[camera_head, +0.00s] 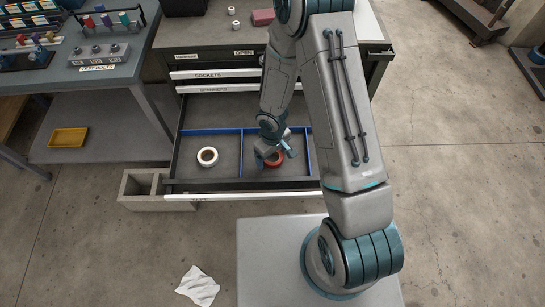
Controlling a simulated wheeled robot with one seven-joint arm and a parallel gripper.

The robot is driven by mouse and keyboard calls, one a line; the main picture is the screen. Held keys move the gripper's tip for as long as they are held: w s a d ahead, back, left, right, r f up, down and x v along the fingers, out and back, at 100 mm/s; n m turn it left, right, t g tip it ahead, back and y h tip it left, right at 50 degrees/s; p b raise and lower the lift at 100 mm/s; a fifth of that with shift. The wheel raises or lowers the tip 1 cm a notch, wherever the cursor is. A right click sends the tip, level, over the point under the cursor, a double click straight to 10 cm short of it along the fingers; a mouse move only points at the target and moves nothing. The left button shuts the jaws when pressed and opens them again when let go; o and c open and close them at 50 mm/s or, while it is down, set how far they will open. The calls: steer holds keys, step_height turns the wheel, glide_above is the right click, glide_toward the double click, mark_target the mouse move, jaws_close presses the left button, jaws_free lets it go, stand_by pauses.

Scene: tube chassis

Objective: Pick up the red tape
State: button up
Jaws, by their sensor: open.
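The red tape (274,160) is a roll lying in the right compartment of an open drawer, partly hidden by my gripper. My gripper (271,164) is open and at the roll, seen from above and behind. I cannot tell whether its fingers touch the tape. A white tape roll (207,149) with a brown core lies in the left compartment of the same drawer (225,171).
Blue dividers (242,150) split the drawer. Other drawers (225,73) above it are slightly open. A workbench (135,69) stands at left, with a yellow tray (68,138) on its lower shelf. A concrete block (133,188) and white cloth (198,286) lie on the floor.

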steer(key=shift+c, duration=0.3)
steer(key=c, duration=1)
steer(key=shift+r, duration=0.1)
steer(key=shift+r+p, duration=0.4)
steer(key=shift+r, duration=0.05)
step_height(320, 180, up, 3)
steer(key=shift+r+p, duration=0.15)
steer(key=shift+p, duration=1.05)
steer(key=s+r, duration=0.1)
steer(key=s, duration=0.2)
steer(key=s+r+b, duration=0.1)
steer(key=s+r, duration=0.1)
steer(key=s, duration=0.1)
steer(key=s+r, duration=0.2)
steer(key=s, duration=0.1)
steer(key=shift+s+d+r+b, duration=0.15)
steer(key=shift+s+r+b, duration=0.05)
steer(key=shift+s+b, duration=0.1)
steer(key=shift+s+r+p, duration=0.15)
steer(key=shift+r+p, duration=0.1)
steer(key=shift+p, duration=0.6)
steer(key=shift+s+a+p, duration=0.1)
steer(key=shift+a+p, duration=0.15)
steer(key=shift+p, duration=0.7)
